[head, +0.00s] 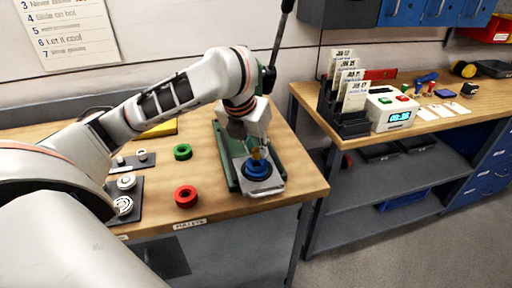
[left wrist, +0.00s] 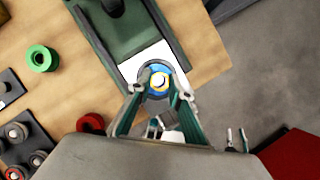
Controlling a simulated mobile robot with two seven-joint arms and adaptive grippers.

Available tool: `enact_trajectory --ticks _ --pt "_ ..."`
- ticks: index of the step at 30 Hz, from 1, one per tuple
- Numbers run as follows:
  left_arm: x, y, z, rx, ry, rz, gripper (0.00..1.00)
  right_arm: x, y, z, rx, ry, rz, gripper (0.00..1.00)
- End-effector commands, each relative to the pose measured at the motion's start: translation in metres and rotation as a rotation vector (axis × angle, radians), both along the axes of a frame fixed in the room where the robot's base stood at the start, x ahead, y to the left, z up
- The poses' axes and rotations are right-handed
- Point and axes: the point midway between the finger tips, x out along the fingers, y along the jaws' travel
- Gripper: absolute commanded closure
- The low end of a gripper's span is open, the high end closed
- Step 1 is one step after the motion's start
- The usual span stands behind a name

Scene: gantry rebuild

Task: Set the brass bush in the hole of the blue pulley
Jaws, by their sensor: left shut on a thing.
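The blue pulley (head: 257,173) lies flat on a pale plate (head: 268,187) on the green press base. My left gripper (head: 257,152) points down right above it, shut on the brass bush (head: 255,154). The bush stands upright over the middle of the pulley. In the left wrist view the bush (left wrist: 152,87) shows as a yellow ring inside the blue ring of the pulley (left wrist: 157,70), between the fingertips. I cannot tell whether the bush's lower end is in the hole. My right gripper is not in view.
The green press (head: 225,160) stands around the pulley, with its lever behind my wrist. A green ring (head: 183,152) and a red ring (head: 186,196) lie to the left. Dark trays (head: 139,193) hold pale round parts. A second bench (head: 350,140) is at the right.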

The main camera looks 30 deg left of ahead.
Motion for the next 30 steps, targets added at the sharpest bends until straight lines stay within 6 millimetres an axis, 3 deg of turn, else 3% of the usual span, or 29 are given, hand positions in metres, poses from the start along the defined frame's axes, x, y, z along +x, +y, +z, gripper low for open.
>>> enact_trajectory --ticks 18,30 --pt "0.0 0.0 -0.014 0.0 0.002 -0.001 1.0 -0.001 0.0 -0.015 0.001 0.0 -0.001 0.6" --pt "0.0 0.0 -0.024 0.001 0.003 0.001 1.0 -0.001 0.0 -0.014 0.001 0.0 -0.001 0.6"
